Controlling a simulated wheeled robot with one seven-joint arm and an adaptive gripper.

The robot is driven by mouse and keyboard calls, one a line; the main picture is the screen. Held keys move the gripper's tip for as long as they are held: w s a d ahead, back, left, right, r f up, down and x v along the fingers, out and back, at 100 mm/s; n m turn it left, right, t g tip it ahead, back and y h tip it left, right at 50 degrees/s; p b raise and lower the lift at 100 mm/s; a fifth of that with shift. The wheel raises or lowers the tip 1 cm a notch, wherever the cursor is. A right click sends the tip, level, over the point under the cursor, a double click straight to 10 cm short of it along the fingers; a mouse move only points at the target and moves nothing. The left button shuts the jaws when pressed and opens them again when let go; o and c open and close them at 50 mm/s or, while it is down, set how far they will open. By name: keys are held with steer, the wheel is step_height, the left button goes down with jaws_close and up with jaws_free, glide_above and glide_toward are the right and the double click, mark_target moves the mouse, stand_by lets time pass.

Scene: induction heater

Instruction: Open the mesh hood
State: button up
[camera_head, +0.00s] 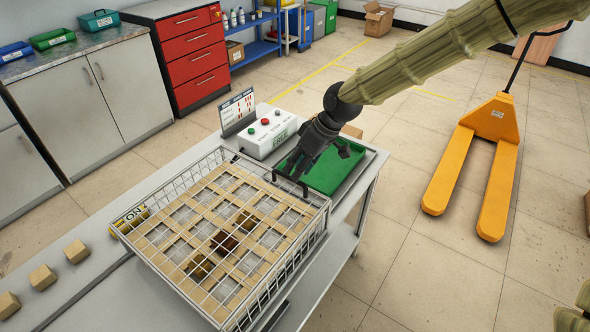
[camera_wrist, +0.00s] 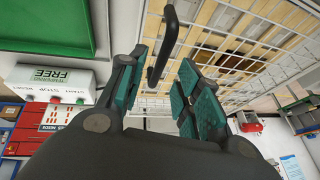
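The mesh hood (camera_head: 172,190) is a white wire cage lying shut over a wooden grid on the bench. A dark handle (camera_head: 291,184) stands on its far right edge, by the green tray. My gripper (camera_head: 298,168) is right at this handle, pointing down. In the wrist view, my gripper (camera_wrist: 160,80) is open, with teal pads on both fingers. The black handle (camera_wrist: 164,45) shows in the gap between them, nearer the left finger. I cannot tell whether it touches a pad. The hood's wires (camera_wrist: 240,45) show beyond the fingers.
A green tray (camera_head: 350,176) lies to the right of the hood. A white control box (camera_head: 266,136) with buttons and a small sign (camera_head: 238,111) stand behind. Several wooden blocks (camera_head: 76,251) lie on the bench at left. A yellow pallet jack (camera_head: 492,125) stands at right.

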steer(key=shift+x, duration=1.45)
steer(key=shift+c, duration=0.2)
jaws_close()
